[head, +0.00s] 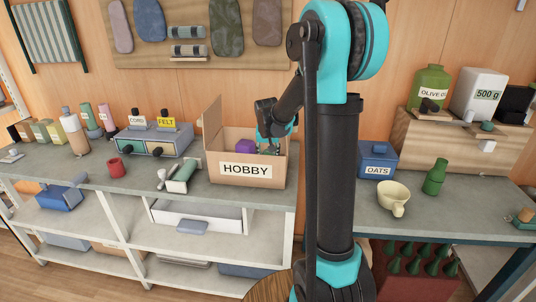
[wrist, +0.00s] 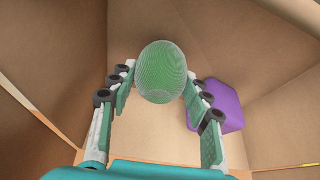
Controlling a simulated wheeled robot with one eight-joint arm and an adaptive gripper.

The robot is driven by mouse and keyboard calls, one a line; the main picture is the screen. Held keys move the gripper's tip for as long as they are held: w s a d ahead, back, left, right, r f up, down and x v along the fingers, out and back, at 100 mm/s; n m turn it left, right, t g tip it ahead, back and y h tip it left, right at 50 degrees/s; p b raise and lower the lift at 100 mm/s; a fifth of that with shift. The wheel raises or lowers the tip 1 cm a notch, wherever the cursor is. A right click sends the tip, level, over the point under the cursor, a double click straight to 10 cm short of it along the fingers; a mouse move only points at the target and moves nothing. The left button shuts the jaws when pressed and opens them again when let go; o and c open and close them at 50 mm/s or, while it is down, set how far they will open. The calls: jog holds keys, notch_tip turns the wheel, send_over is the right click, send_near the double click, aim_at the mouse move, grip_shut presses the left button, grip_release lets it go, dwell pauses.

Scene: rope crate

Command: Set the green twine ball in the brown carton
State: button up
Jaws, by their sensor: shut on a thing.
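The brown carton (head: 248,170), labelled HOBBY, stands open on the counter with a flap raised at its left. My gripper (head: 274,147) reaches down into it from above, its tips partly hidden by the carton's front wall. In the wrist view my gripper (wrist: 158,92) is shut on the green twine ball (wrist: 162,72), which sits between the fingertips. The carton's inner walls (wrist: 60,55) surround the ball. Whether the ball touches the carton floor I cannot tell.
A purple block (head: 245,146) lies in the carton, and shows right of the ball in the wrist view (wrist: 222,105). A blue OATS box (head: 377,162) stands right of the carton, a green roll (head: 184,177) left of it.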

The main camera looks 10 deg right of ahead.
jog(key=shift+f, duration=0.3)
jog(key=o, duration=1.4)
jog(key=shift+o, duration=0.2)
jog(key=d+v, duration=0.1)
jog(key=v, duration=1.1)
jog(key=shift+a, duration=0.45)
